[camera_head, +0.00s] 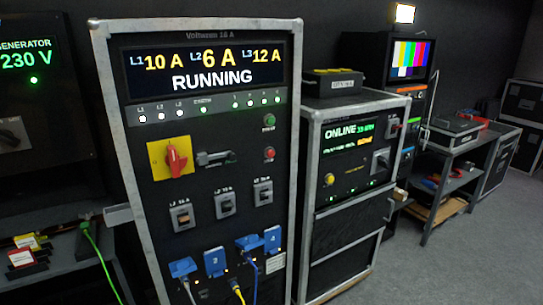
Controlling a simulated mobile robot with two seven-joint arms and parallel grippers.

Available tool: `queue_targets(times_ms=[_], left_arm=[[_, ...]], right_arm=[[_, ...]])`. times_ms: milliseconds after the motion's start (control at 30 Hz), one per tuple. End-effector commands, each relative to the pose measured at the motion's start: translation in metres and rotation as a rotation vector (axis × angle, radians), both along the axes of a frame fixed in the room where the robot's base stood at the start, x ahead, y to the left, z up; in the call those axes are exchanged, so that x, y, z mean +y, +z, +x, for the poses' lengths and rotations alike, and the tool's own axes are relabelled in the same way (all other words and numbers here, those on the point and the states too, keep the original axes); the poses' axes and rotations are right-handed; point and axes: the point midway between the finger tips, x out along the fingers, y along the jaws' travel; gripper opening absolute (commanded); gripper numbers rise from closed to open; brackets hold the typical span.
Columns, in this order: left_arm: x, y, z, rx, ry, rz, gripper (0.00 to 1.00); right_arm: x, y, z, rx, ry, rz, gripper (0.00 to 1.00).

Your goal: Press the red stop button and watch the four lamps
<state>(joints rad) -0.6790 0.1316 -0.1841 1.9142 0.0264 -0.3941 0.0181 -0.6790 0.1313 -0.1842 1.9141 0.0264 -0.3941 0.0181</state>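The red stop button (269,154) is on the right side of the front panel of a tall black cabinet (213,140) with a silver frame. A green button (269,121) sits above it. Below the cabinet's display runs a lamp strip: lamps L1 (142,118), L2 (161,116) and L3 (180,113) glow white, and the earth lamp (202,110) looks greenish white. Several small lit lamps (250,103) stand further right on the same strip. The display (205,68) reads L1 10 A, L2 6 A, L3 12 A and RUNNING. Neither gripper is in view.
Blue sockets with cables (215,261) are low on the cabinet. A second rack (352,165) stands close on the right. Grey floor (440,265) is clear at right.

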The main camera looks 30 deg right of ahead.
Motion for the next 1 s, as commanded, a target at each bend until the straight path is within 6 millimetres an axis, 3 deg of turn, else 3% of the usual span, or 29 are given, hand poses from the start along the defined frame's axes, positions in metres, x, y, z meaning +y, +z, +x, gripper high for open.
queue_targets(times_ms=[67, 500, 1000], left_arm=[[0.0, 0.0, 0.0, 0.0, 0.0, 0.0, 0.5], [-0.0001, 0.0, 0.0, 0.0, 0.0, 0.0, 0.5], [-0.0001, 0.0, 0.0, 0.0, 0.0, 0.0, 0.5]], right_arm=[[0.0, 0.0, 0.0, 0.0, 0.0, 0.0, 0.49], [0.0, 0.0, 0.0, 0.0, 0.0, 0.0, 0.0], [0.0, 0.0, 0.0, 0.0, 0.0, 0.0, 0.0]])
